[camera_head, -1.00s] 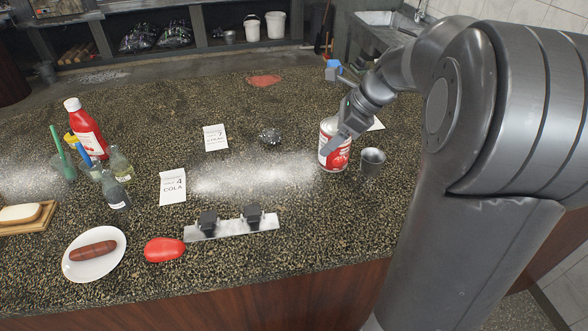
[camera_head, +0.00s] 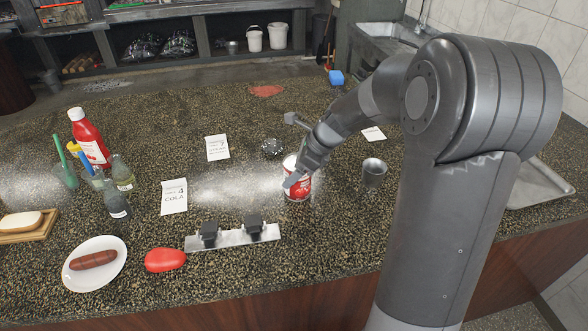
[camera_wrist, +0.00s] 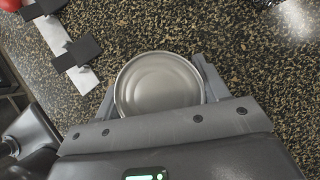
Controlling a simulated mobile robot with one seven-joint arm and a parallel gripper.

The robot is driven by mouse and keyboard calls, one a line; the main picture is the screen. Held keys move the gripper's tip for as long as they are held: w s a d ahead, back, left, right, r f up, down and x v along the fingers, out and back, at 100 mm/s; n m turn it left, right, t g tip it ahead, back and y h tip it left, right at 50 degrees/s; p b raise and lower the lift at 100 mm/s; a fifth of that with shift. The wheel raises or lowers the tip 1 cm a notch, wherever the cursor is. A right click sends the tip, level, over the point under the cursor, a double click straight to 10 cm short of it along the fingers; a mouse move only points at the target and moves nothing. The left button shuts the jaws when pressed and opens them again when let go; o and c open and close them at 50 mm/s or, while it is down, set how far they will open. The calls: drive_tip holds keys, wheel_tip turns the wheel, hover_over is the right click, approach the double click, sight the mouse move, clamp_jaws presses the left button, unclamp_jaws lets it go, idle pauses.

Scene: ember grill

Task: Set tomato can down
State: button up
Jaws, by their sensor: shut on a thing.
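The tomato can (camera_head: 299,186) is a red and white tin at the right part of the speckled counter (camera_head: 330,240). My gripper (camera_head: 291,181) is shut on it from the far right side. The can looks upright, and its silver round lid (camera_wrist: 160,84) fills the space between the fingers in the wrist view. Whether its base touches the counter or hangs just above it I cannot tell. Part of the can is hidden behind my gripper.
A metal cup (camera_head: 374,172) stands right of the can. A metal strip with two black blocks (camera_head: 232,236) lies to the front left. A dark round object (camera_head: 272,146) lies behind it. A COLA card (camera_head: 174,196) and bottles (camera_head: 115,200) are farther left. Counter in front is clear.

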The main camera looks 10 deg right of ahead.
drive_tip(key=o, duration=1.3)
drive_tip(key=v, duration=1.1)
drive_tip(key=s+a+r+n+t+h, duration=0.1)
drive_tip(key=s+n+h, duration=0.2)
drive_tip(key=s+n, duration=0.8)
drive_tip(key=s+a+r+n+t+h, duration=0.1)
drive_tip(key=s+a+n+t+h, duration=0.1)
drive_tip(key=s+n, duration=0.9)
drive_tip(key=shift+s+r+n+h, duration=0.3)
drive_tip(key=shift+s+h, duration=0.2)
drive_tip(key=shift+s, duration=0.75)
